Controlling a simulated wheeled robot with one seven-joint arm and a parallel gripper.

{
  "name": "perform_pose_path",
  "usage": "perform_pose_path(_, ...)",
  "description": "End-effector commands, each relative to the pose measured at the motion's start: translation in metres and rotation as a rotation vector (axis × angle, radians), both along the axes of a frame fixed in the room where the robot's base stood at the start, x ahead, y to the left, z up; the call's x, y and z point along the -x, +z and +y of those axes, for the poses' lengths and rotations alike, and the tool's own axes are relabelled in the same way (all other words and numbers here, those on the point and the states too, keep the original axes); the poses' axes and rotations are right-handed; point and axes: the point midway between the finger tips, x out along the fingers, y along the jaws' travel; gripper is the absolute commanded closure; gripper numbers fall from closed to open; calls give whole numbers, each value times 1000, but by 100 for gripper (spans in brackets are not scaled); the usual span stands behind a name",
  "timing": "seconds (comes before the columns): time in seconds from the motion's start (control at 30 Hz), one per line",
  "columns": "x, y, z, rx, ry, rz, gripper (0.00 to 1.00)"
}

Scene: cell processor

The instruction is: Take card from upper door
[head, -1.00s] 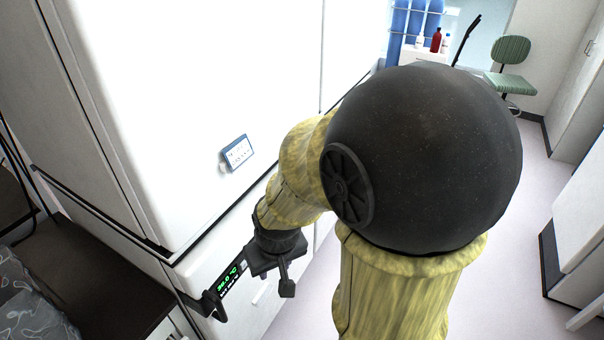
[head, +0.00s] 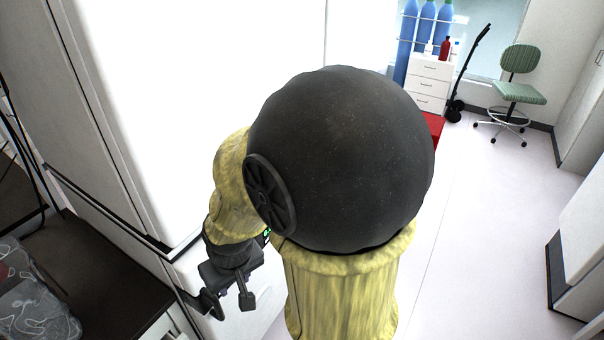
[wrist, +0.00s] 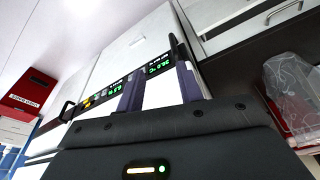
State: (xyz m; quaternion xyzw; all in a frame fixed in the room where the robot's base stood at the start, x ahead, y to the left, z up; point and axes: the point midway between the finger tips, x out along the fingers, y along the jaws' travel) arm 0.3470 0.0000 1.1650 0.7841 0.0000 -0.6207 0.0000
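The upper door (head: 180,80) is the large white panel at the left of the head view, and it looks shut. The card does not show in either view now; my arm covers much of the door in the head view. My gripper (wrist: 160,87) shows two dark purple fingers well apart in the wrist view, with a plain white surface beyond the gap and no card between them. In the head view my wrist is low in front of the cabinet, near a black door handle (head: 212,303); the fingertips cannot be made out there.
Displays with green digits (wrist: 160,67) show close beyond the fingers. A black bench (head: 85,270) with a clear plastic bag (head: 35,305) stands at the left. Blue cylinders (head: 425,30), white drawers (head: 430,85) and a green chair (head: 518,90) are at the back. Floor at the right is clear.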

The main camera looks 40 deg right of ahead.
Motion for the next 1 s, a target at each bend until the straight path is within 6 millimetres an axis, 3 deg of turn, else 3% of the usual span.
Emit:
perform_pose_path(0.03,0,0,0,0,0,0,60)
perform_pose_path(0.17,-5,0,-6,7,-8,-22,34)
perform_pose_path(0.33,-37,6,-43,59,-42,-166,1)
perform_pose_path(0.5,-84,26,-102,130,-62,-425,0)
perform_pose_path(0.7,-116,62,-161,158,-32,-727,0)
perform_pose_path(0.87,-119,90,-193,128,30,-935,0)
perform_pose_path(1.0,-106,111,-209,60,104,-1089,0)
